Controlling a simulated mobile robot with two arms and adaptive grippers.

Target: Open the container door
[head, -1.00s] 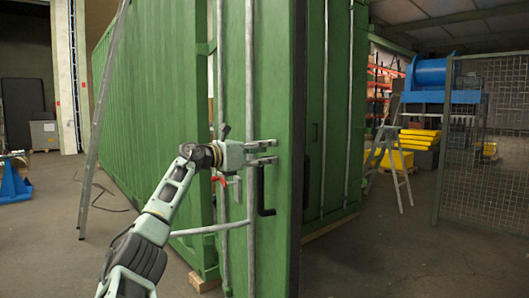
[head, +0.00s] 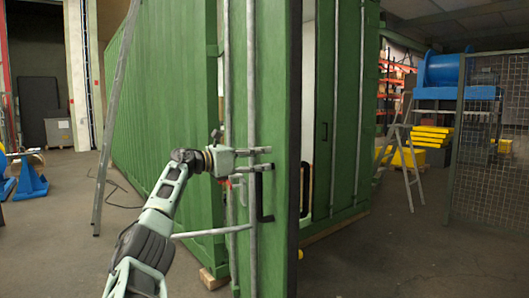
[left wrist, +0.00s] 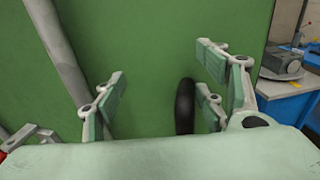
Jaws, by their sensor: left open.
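The green container (head: 165,110) stands in the middle of the head view. Its near door leaf (head: 275,100) stands ajar, with a gap between its dark edge and the other door leaf (head: 347,120). A black handle (head: 265,198) hangs on the near leaf's face; it also shows as a dark upright bar in the left wrist view (left wrist: 185,105). My left gripper (head: 266,159) is open in front of the leaf, around the handle's upper part. In the left wrist view the handle lies between the spread fingers (left wrist: 162,88), closer to the right ones. My right gripper is out of view.
Grey locking rods (head: 251,90) run up the near leaf. A ladder (head: 115,110) leans at the container's left side. A stepladder (head: 407,165) and a mesh fence (head: 490,150) stand to the right. The floor (head: 400,255) at front right is clear.

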